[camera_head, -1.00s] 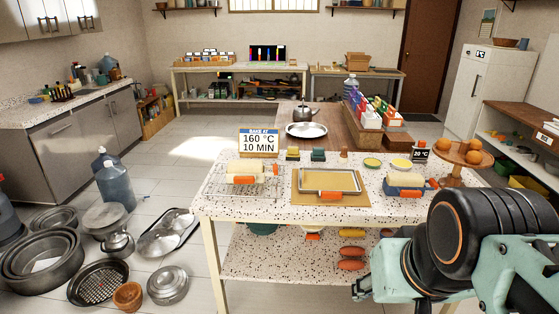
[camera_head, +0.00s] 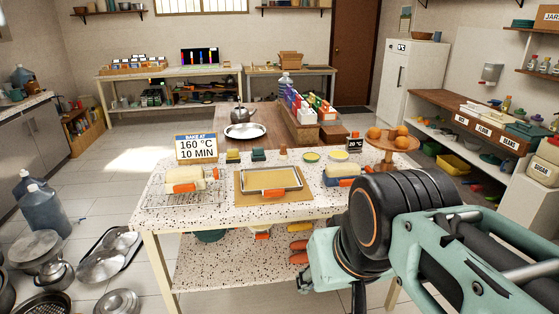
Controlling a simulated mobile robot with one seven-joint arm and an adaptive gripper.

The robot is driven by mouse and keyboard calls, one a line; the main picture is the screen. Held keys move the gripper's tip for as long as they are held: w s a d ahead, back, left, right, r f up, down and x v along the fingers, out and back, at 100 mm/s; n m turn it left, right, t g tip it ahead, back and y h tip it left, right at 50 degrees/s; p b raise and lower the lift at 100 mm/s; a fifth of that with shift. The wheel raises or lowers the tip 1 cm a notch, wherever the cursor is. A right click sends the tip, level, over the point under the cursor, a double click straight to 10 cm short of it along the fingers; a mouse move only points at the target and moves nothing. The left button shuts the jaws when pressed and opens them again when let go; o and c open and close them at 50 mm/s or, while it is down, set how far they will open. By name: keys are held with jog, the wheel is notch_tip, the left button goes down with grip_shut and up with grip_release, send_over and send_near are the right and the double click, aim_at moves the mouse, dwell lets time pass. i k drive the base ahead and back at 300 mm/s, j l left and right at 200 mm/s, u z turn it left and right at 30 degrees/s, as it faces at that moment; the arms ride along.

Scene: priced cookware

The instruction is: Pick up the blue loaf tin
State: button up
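The blue loaf tin (camera_head: 345,182) sits at the right part of the speckled table (camera_head: 240,210), with a pale cream loaf-like filling on top and an orange tag at its front. My arm's dark wrist and mint-green links fill the lower right, in front of the table and just right of the tin. The arm partly covers the table's right front corner. My gripper's fingers do not show, so I cannot see what is between them.
A metal tray on a board (camera_head: 240,189) lies left of the tin, and a rack with a loaf (camera_head: 172,182) is farther left. A cake stand with oranges (camera_head: 388,140) stands close behind at right. Water jugs and pans crowd the floor at left.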

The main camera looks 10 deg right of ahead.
aim_at(344, 182)
jog(key=i+l+z, duration=0.1)
jog(key=i, duration=0.5)
jog(key=i+l+z, duration=0.1)
jog(key=i+l, duration=0.15)
jog(key=i, duration=0.3)
jog(key=i+l, duration=0.45)
jog(key=i, duration=0.3)
jog(key=j+z, duration=0.15)
jog(key=i+j, duration=0.05)
jog(key=j, duration=0.05)
